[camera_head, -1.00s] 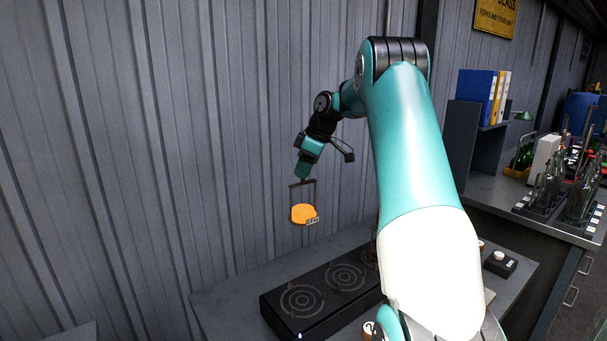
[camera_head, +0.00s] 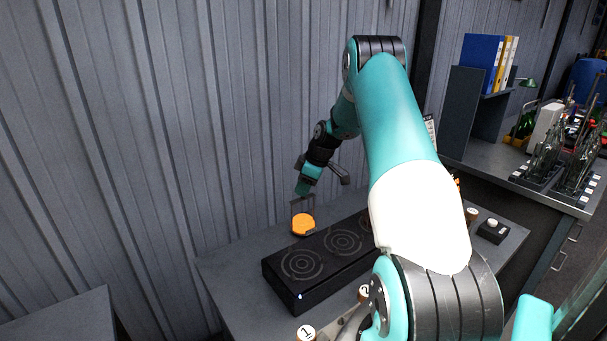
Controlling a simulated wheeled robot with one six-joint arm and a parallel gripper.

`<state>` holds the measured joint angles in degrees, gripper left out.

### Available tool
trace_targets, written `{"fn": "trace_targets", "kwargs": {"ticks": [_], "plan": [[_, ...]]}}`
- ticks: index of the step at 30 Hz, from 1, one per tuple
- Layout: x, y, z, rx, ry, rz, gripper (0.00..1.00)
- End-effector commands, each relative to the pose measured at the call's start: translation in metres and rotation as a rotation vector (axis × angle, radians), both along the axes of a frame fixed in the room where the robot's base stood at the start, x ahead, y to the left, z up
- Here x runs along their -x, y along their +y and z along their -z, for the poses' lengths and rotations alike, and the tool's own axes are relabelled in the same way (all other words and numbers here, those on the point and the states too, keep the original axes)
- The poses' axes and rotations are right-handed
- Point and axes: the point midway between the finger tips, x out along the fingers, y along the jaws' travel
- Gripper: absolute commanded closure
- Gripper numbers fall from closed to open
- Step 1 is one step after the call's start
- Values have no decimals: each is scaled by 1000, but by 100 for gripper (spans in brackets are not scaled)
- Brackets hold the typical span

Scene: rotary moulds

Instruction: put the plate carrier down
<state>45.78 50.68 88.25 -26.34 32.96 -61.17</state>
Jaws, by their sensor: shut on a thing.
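The plate carrier (camera_head: 303,202) is a thin dark frame hanging from my gripper (camera_head: 304,190), with a round orange piece (camera_head: 303,224) at its lower end. My gripper is shut on the carrier's top; the small fingertips are hard to make out. The carrier is close to the grey table, behind the black box with ringed plates (camera_head: 302,264). I cannot tell whether the orange piece touches the table.
The black box fills much of the table (camera_head: 230,268). Round pieces numbered 1 (camera_head: 306,332) and 2 (camera_head: 364,291) are at its front. A small button box (camera_head: 493,231) stands at the right. The ribbed wall (camera_head: 180,130) is close behind.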

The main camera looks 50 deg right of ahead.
Motion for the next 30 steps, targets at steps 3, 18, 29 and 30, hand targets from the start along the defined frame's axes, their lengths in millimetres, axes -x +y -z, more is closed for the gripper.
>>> {"fn": "trace_targets", "kwargs": {"ticks": [3, 18, 29, 30], "plan": [[-1, 0, 8, 2, -4, -2, 100], [0, 0, 13, 1, -1, -1, 42], [2, -2, 4, 3, -3, 1, 42], [3, -3, -1, 4, -3, 1, 42]]}}
